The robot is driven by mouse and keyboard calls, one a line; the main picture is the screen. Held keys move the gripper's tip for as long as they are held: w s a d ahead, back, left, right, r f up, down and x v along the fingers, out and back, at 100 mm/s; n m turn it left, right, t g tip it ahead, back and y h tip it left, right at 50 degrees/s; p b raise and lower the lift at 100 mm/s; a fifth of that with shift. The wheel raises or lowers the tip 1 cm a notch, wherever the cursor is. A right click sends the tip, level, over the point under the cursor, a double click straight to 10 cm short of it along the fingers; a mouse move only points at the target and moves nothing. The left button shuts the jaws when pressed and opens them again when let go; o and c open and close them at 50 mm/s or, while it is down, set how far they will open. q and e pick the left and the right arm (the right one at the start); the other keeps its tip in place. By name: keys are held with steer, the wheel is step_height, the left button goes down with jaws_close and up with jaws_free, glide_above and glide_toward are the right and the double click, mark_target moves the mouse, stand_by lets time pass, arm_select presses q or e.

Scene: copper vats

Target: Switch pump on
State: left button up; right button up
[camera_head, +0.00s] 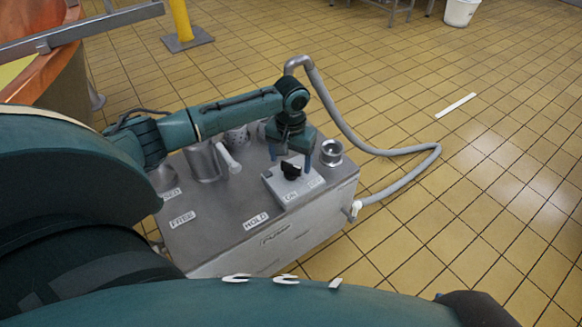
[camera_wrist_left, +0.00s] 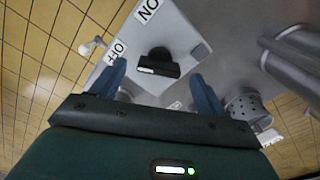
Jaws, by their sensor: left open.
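The pump (camera_head: 222,232) is a grey metal box on the tiled floor, with a "PUMP" plate on its front. A small raised switch box (camera_head: 270,180) on its top carries a black knob (camera_head: 291,171). The left wrist view shows the knob (camera_wrist_left: 159,63) with a pale mark on its near face, and labels "ON" (camera_wrist_left: 148,9) and "OFF" (camera_wrist_left: 118,49) beside it. My left gripper (camera_head: 290,165) points down over the knob, open, one finger on each side. Whether the fingers touch it I cannot tell. My right gripper is out of view.
A grey hose (camera_head: 345,130) arches from behind the pump to its right side.

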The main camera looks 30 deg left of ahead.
mark_target(291, 170)
arm_select(q)
steer(key=shift+f, duration=1.15)
steer(key=shift+c, duration=0.5)
